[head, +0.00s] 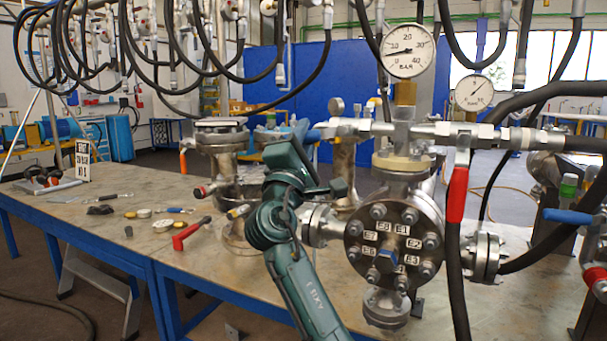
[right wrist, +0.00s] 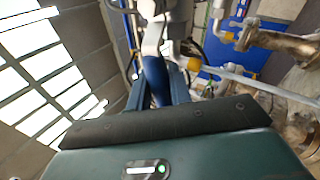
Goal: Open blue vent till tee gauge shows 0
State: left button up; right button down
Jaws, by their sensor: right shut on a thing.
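The blue vent handle (head: 317,134) sticks out to the left from the valve on the tee (head: 403,130). My right gripper (head: 302,132) is at its outer end and is shut on it. In the right wrist view the blue handle (right wrist: 156,80) runs up from between the fingers to a metal valve body. The large white tee gauge (head: 408,51) stands above the tee. Its needle points left, between the 0 and 10 marks, and the exact reading is too small to tell. My left gripper is not in view.
A red lever (head: 457,195) hangs down right of the tee. A flanged vessel (head: 395,246) with numbered bolts stands below the tee. A smaller gauge (head: 474,93) is behind, right. Black hoses (head: 525,97) cross the right side. A red-handled tool (head: 191,234) lies on the table (head: 120,215).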

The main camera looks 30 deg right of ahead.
jog(key=shift+r+m+g+h+b, duration=0.25)
jog(key=shift+m+g+h+b, duration=0.4)
jog(key=shift+m, duration=0.55)
jog(key=shift+r+m+g+h+b, duration=0.4)
jog(key=shift+m+b, duration=0.3)
jog(key=shift+m, duration=0.3)
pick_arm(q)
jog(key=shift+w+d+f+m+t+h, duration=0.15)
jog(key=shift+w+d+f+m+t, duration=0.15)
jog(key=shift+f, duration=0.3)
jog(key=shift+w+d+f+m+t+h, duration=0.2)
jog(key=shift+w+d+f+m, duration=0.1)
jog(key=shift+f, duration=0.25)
pick_arm(e)
jog(key=shift+r+h, duration=0.2)
jog(key=shift+h, duration=0.05)
jog(key=shift+r+m+g, duration=0.1)
jog(key=shift+m+g, duration=0.15)
jog(key=shift+m, duration=0.05)
jog(key=c, duration=1.3)
grip_release()
jog(key=shift+a, duration=0.1)
pick_arm(q)
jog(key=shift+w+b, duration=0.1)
jog(key=shift+b, duration=0.3)
pick_arm(e)
jog(key=v, duration=1.3)
